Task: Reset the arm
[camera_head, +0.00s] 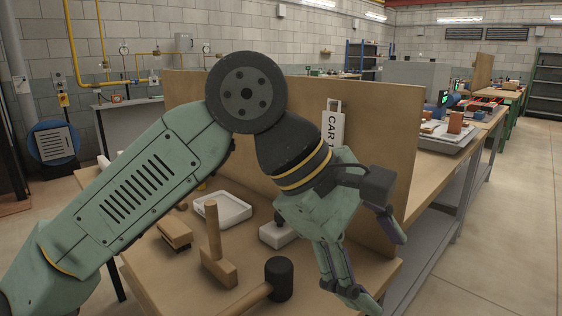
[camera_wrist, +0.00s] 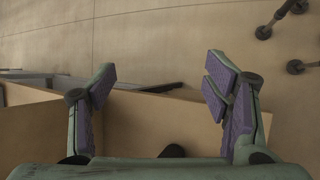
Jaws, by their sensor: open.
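My gripper (camera_head: 375,262) hangs at the end of my green arm, over the right front corner of the workbench (camera_head: 340,278) in the head view. Its fingers are spread apart with nothing between them.
On the bench stand a white tray (camera_head: 222,211), a mallet with a black head (camera_head: 279,279), a wooden tool with an upright handle (camera_head: 214,232), a wooden brush-like block (camera_head: 174,234) and a white block (camera_head: 277,235). A brown panel (camera_head: 395,120) rises behind. Floor at right is clear.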

